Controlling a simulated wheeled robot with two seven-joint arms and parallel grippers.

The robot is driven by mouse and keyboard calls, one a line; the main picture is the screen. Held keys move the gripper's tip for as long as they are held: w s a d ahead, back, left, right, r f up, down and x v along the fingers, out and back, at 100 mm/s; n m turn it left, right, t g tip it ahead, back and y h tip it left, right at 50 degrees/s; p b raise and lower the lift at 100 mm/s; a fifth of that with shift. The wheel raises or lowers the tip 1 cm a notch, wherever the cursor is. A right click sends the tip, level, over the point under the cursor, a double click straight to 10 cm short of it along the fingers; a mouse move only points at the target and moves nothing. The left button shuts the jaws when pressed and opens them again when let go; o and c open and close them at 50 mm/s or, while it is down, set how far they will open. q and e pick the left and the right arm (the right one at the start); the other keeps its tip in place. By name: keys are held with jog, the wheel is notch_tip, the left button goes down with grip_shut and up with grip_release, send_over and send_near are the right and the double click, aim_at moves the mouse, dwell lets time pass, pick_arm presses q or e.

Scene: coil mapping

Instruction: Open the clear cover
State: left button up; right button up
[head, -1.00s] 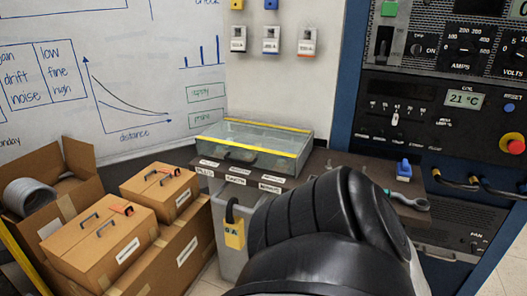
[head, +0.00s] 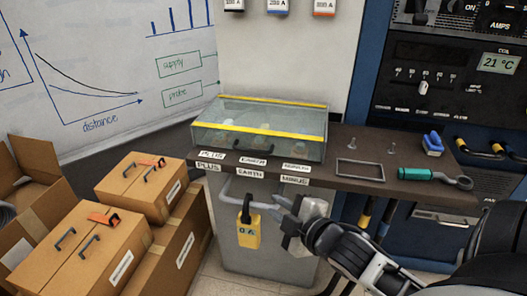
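The clear cover (head: 215,137) is a low see-through box with yellow strips along its top edges. It sits shut on the dark bench, with blurred terminal shapes inside and a small dark handle (head: 237,144) at its front. My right gripper (head: 288,200) is in front of the bench edge, below and right of the cover and apart from it. Its fingers look parted, with nothing seen between them. My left gripper is not in view.
A yellow padlock (head: 248,232) hangs on a grey bar left of my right gripper. The bench (head: 330,183) carries labels, a dark frame (head: 360,168), a teal-handled tool (head: 418,174) and a blue clamp (head: 432,145). Cardboard boxes (head: 137,190) stand at left; a control rack (head: 440,60) at right.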

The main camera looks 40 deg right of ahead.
aim_at(254, 152)
jog(key=w+d+r+n+t+h, duration=0.1)
jog(key=w+d+r+n+t, duration=0.15)
jog(key=d+r+n, duration=0.2)
jog(key=shift+m+g, duration=0.45)
jog(key=w, duration=0.5)
jog(key=w+f, duration=0.1)
jog(key=w, duration=0.4)
jog(key=w+b, duration=0.1)
jog(key=w, duration=0.4)
jog(key=shift+d+f, duration=0.35)
grip_shut()
